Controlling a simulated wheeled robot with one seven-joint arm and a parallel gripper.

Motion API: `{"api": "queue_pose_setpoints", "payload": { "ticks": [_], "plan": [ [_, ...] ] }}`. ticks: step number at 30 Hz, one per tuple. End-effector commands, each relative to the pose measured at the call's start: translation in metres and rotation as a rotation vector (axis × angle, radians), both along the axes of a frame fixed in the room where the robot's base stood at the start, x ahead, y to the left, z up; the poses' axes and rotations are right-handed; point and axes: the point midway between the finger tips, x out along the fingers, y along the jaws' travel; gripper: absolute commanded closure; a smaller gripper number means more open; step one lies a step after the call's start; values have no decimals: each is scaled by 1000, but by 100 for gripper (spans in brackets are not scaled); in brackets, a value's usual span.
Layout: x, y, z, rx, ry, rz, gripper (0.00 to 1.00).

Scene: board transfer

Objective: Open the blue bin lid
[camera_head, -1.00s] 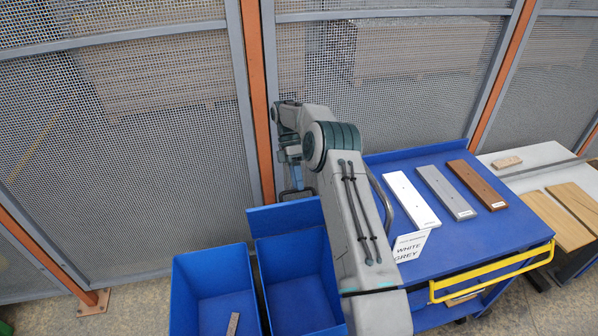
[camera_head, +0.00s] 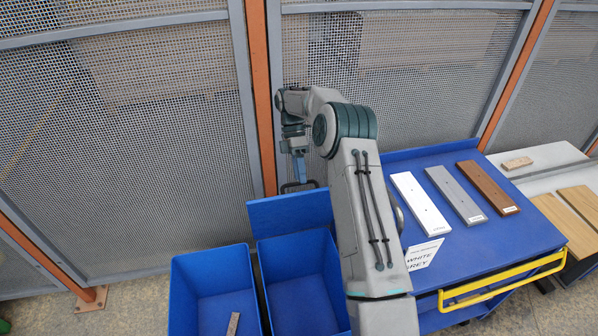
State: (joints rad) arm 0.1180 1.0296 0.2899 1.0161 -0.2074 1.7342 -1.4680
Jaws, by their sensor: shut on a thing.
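The blue bin lid (camera_head: 281,212) stands raised along the back edge of the right-hand blue bin (camera_head: 299,302), which is open to view and looks empty inside. A dark handle (camera_head: 289,187) shows at the lid's top edge. My gripper (camera_head: 299,183) is at this handle, behind the lid's top edge, and is shut on it. The fingertips are small and partly hidden. My arm covers the lid's right end and part of the bin's right side.
A second blue bin (camera_head: 187,290) with a small brown piece (camera_head: 233,324) in it stands to the left. A blue cart (camera_head: 500,238) with white, grey and brown boards is on the right. A mesh fence (camera_head: 130,150) closes off the back.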

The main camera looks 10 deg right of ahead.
Motion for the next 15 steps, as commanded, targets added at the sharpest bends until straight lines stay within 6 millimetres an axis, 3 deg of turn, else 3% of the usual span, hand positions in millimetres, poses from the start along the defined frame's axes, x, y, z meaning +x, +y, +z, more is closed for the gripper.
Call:
{"api": "queue_pose_setpoints", "payload": {
  "ticks": [1, 8, 15],
  "plan": [
    [1, -1, -8, -2, -4, 0, 67],
    [3, -1, -6, -2, -5, 2, 67],
    [17, 1, 18, -1, -8, 1, 67]
  ]
}}
